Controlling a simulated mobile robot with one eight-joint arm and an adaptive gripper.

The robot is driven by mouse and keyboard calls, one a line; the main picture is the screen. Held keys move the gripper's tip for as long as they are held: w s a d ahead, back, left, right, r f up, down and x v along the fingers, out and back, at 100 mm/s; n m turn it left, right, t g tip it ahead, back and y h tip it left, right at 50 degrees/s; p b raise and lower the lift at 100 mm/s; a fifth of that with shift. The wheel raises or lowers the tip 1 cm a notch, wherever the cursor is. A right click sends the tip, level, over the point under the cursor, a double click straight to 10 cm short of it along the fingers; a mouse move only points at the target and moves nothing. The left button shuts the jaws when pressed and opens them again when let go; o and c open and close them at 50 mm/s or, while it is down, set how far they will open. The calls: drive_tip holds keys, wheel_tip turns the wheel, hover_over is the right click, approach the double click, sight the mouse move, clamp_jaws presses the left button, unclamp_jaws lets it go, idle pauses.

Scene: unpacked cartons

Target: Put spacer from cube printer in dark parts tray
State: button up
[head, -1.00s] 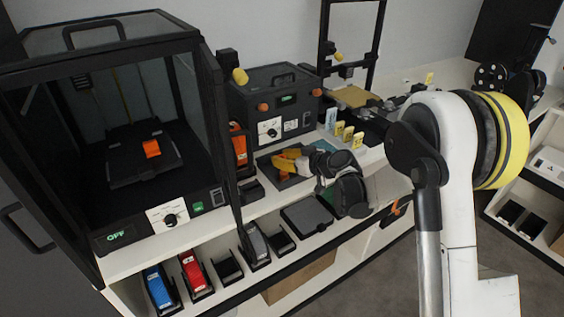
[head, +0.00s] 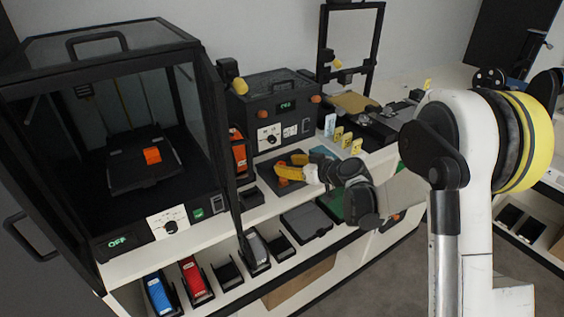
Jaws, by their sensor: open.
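A box-shaped enclosed printer (head: 60,110) stands at the left, its display reading OFF. A small orange block (head: 152,156) lies on its dark bed. I cannot tell whether this block is the spacer. My gripper (head: 287,173), with yellow-orange fingers, is open, low over a shallow dark tray (head: 265,169) on the counter, right of that printer. An orange patch shows at the fingertips; I cannot tell whether it is a separate part or the finger. The gripper and wrist hide part of this tray.
A dark control box (head: 275,108) stands behind the tray, and an open-frame printer (head: 352,70) is further right. Small yellow tags stand near my wrist. The lower shelf holds blue (head: 160,292) and red (head: 195,280) bins and a flat dark tray (head: 307,220).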

drive_tip(key=p+v, duration=0.2)
drive_tip(key=v, duration=0.7)
drive_tip(key=s+d+r+m+h, duration=0.2)
drive_tip(key=s+d+m+h, duration=0.1)
drive_tip(key=s, duration=0.7)
drive_tip(key=s+d+r+m+g+h, duration=0.1)
drive_tip(key=s+d+r+m+h, duration=0.2)
drive_tip(key=s+d, duration=0.3)
drive_tip(key=s+d+r+m+g+h, duration=0.1)
drive_tip(key=s+d+r+m+h, duration=0.2)
drive_tip(key=s, duration=1.2)
drive_tip(key=shift+d, duration=0.75)
